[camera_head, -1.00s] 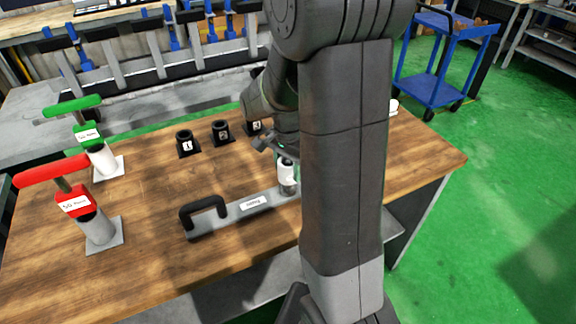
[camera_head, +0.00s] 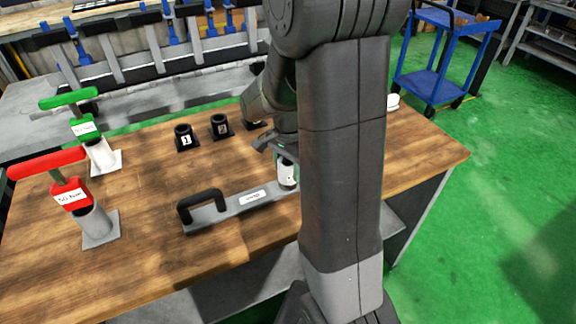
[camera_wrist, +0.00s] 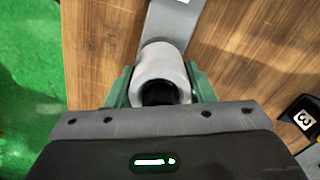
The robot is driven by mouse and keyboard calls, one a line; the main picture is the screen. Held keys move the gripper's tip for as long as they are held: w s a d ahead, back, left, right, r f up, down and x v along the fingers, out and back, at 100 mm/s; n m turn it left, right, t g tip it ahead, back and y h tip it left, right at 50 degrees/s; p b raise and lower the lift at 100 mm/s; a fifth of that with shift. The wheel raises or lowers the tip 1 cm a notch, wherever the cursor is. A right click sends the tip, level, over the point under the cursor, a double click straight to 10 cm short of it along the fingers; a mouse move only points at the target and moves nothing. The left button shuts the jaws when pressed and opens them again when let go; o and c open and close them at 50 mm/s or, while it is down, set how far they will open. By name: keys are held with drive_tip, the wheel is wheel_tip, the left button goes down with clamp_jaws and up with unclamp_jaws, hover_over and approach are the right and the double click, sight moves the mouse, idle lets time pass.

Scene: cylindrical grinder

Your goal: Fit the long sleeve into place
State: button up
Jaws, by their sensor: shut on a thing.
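The long sleeve is a white hollow cylinder (camera_head: 287,174), upright at the right end of a grey bar fixture (camera_head: 228,211) with a black handle. In the wrist view the sleeve (camera_wrist: 158,62) is between the green fingers of my gripper (camera_wrist: 161,88), which is shut on it. Its bore is dark inside. In the head view my gripper (camera_head: 277,147) is at the top of the sleeve. The sleeve stands over the bar's end, where a metal post showed earlier. My arm hides the bar's far right end, and I cannot tell whether the sleeve is fully seated.
Black numbered holders (camera_head: 186,138) stand behind the bar; holder 3 (camera_wrist: 303,118) is near my gripper's right side. Red-handled (camera_head: 73,195) and green-handled (camera_head: 84,128) gauges stand at the table's left. The wooden table (camera_head: 140,270) is clear in front of the bar.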

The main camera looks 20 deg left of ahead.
drive_tip(key=shift+f, duration=0.35)
drive_tip(key=o, duration=1.2)
drive_tip(key=shift+o, duration=0.2)
wheel_tip(320, 180, up, 14)
drive_tip(key=shift+f, duration=0.1)
drive_tip(key=shift+f, duration=0.1)
wheel_tip(320, 180, down, 13)
drive_tip(key=shift+r, duration=0.25)
drive_tip(key=shift+s, duration=0.1)
